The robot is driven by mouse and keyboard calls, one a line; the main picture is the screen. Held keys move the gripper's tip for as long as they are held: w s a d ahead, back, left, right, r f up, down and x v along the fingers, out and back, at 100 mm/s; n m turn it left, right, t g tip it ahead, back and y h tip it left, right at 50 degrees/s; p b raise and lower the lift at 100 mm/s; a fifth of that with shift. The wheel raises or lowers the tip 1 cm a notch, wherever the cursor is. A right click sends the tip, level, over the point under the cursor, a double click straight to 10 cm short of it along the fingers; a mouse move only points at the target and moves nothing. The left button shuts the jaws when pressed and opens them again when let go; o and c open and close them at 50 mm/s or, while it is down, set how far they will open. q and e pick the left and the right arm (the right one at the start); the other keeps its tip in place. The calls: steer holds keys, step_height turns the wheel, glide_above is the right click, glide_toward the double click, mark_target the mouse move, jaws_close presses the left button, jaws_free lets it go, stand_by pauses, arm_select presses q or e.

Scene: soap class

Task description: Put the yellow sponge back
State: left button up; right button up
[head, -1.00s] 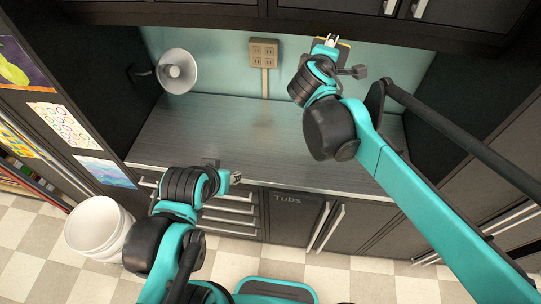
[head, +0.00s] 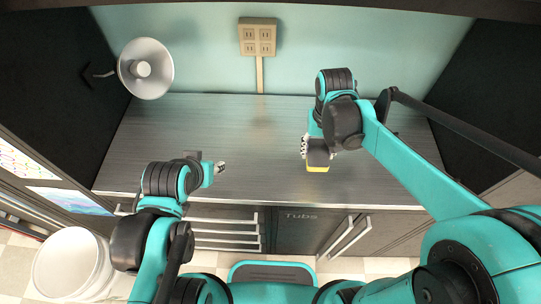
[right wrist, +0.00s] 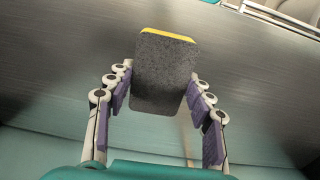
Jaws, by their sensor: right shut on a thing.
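The yellow sponge (head: 317,169) shows in the head view as a yellow edge under a dark body, over the right middle of the grey counter (head: 240,125). My right gripper (head: 312,148) is shut on it. In the right wrist view the sponge (right wrist: 165,75) shows its dark grey face, with a thin yellow strip at the top. It sits between the purple finger pads of my right gripper (right wrist: 160,90). I cannot tell whether the sponge touches the counter. My left gripper (head: 218,168) is over the counter's left front, away from the sponge; its jaw opening is unclear.
A white lamp (head: 145,69) is at the back left. A wall outlet (head: 257,37) with a conduit is at the back. Dark side walls bound the counter. A white bucket (head: 70,265) stands on the floor at left. Most of the counter is clear.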

steer(key=b, duration=0.3)
glide_above(277, 164)
steer(key=f, duration=0.7)
steer(key=shift+d, duration=0.2)
steer(key=shift+a+f, duration=0.1)
steer(key=shift+f, duration=0.1)
step_height(277, 164, down, 4)
steer(key=shift+r+b, duration=0.1)
steer(key=shift+b, duration=0.65)
steer(key=o, duration=1)
